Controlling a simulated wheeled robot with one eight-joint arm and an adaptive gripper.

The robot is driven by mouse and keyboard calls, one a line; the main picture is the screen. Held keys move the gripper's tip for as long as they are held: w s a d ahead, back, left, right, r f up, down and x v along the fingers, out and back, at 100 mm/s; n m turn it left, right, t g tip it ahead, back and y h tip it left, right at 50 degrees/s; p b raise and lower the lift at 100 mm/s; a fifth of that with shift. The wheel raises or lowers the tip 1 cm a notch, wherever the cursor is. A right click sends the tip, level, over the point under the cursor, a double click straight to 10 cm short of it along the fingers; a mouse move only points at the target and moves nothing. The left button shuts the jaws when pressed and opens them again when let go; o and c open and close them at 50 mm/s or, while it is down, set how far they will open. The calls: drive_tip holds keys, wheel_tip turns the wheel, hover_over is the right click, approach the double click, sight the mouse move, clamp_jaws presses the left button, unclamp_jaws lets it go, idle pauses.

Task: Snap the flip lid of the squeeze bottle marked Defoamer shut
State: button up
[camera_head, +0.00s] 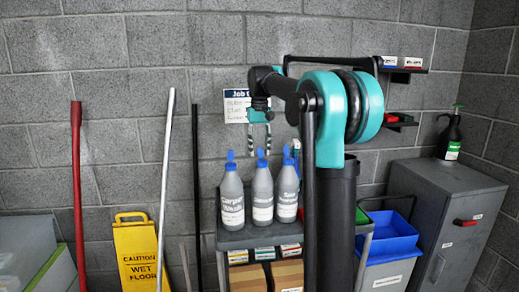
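Three grey squeeze bottles with blue tops stand in a row on a grey cart (252,238). The left bottle (231,203) reads "Carpet Wash". The labels of the middle bottle (262,200) and the right bottle (286,200) are too small to read surely, so I cannot tell which is marked Defoamer. A blue lid (262,153) stands up on the middle bottle; the left bottle's lid (230,155) also points up. My gripper (259,147) hangs fingers down above the middle bottle, its two fingers apart and nothing between them. It appears clear of the lids.
Cardboard boxes (287,274) sit on the cart's lower shelf. A yellow wet-floor sign (138,255) and several poles lean left. My arm hides the cart's right part.

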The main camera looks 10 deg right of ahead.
clamp_jaws()
